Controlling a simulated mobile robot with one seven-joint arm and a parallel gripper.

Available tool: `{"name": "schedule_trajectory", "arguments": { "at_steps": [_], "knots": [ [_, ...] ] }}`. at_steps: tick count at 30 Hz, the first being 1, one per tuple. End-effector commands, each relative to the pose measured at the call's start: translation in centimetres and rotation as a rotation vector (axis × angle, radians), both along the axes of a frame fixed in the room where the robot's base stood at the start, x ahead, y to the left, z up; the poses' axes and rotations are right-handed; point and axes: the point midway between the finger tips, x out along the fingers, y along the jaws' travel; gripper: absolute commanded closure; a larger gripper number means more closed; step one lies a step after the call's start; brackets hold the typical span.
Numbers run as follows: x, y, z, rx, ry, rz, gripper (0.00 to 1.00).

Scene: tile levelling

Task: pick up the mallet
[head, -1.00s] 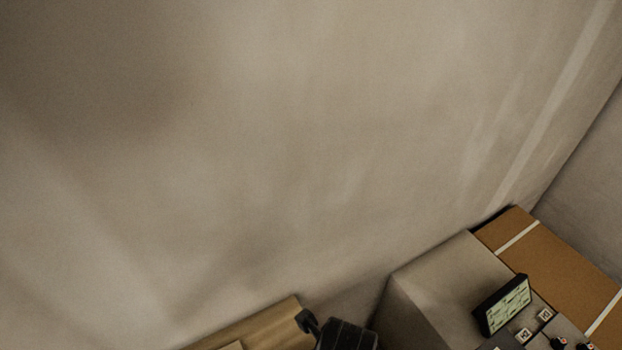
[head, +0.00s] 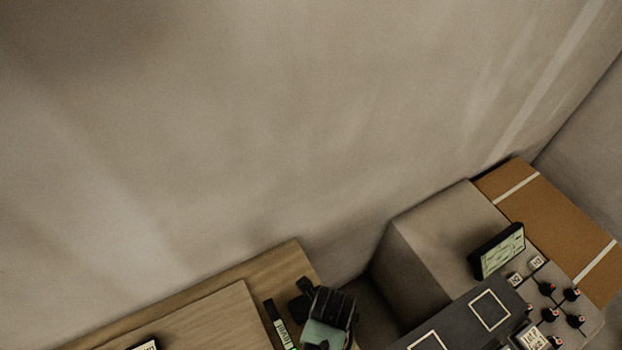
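I cannot make out the mallet in the head view; only the far part of the work area shows, at the bottom. A black, ribbed part with a pale green face (head: 325,318), which looks like the end of my arm, stands at the bottom edge, right of the wooden bench's corner. Its fingertips do not show clearly, so I cannot tell whether my gripper is open or shut, or whether it holds anything.
A wooden bench top (head: 215,281) lies at bottom left, with a dark labelled strip (head: 279,325) near its right edge. At right are a grey block (head: 445,235), a small screen (head: 498,254), a dark panel (head: 455,318), several black red-tipped pieces (head: 572,295) and a brown box (head: 560,225).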

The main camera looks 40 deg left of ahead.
Motion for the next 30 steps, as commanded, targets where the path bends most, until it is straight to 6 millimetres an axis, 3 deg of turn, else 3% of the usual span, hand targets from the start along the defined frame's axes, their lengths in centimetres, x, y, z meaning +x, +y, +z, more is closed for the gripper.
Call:
{"name": "schedule_trajectory", "arguments": {
  "at_steps": [10, 20, 30],
  "knots": [
    [0.01, 0.0, -0.73, 0.001, -0.001, 0.0, 0.39],
    [0.0, -0.01, -0.71, 0.0, 0.0, 0.0, 0.99],
    [-0.03, -0.01, -0.71, 0.0, 0.0, 0.0, 1.0]
  ]
}}
